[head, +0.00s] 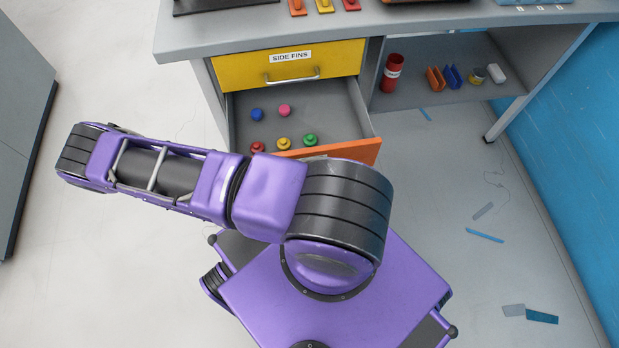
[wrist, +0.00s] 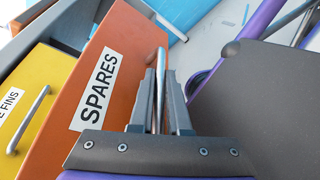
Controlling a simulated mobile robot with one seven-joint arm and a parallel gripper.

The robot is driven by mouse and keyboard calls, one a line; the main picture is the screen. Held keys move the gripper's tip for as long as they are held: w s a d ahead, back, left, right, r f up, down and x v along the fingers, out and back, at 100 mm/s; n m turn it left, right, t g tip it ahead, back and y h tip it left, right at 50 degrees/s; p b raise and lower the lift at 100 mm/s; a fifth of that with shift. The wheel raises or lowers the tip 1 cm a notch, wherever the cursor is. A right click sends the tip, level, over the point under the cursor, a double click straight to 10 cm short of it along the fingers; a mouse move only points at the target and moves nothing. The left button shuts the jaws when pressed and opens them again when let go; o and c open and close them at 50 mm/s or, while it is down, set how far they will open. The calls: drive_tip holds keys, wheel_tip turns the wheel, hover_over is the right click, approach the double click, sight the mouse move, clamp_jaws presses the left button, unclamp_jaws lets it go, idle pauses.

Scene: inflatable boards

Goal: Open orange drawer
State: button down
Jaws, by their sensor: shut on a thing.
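The orange drawer (head: 362,149) is pulled out below the yellow drawer in the head view. Its inside shows, with several small coloured knobs on its floor. My arm hides part of its front. In the wrist view the orange front (wrist: 125,45) carries a "SPARES" label and a metal bar handle (wrist: 161,62). My gripper (wrist: 160,85) is shut on that handle, with one finger on each side of it. In the head view my gripper is hidden behind my arm.
The yellow drawer (head: 340,60), labelled "SIDE FINS", is shut above. An open shelf to the right holds a red cylinder (head: 392,73) and small items. A blue wall (head: 575,150) stands at the right. Scraps lie on the floor (head: 430,190).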

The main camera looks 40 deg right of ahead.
drive_tip(key=shift+w+a, duration=0.1)
drive_tip(key=c, duration=0.9)
unclamp_jaws()
drive_tip(key=v, duration=1.7)
drive_tip(key=shift+a+r, duration=0.1)
drive_tip(key=shift+a, duration=0.1)
